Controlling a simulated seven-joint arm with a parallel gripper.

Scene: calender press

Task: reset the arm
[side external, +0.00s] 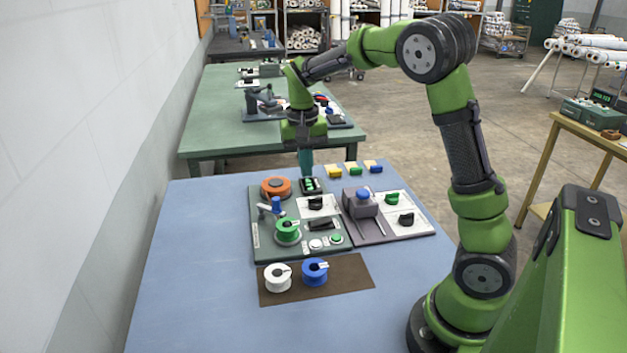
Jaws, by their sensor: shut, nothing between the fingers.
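My green arm reaches over the blue table from the right in the side external view. My gripper (306,172) points down, shut and empty, above the far part of the press panel (262,247). Its tip is close to a small dark block with green marks (311,186); I cannot tell whether they touch. The panel also bears an orange ring-shaped part (276,187), a green spool (288,231), a blue-topped lever (275,205) and black knobs.
A second panel (400,233) with a blue-topped grey block (361,203) and knobs stands to the right. A white spool (278,278) and a blue spool (315,271) stand on a brown mat (347,290). Yellow, green and blue blocks (354,169) lie behind. The table's left side is clear.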

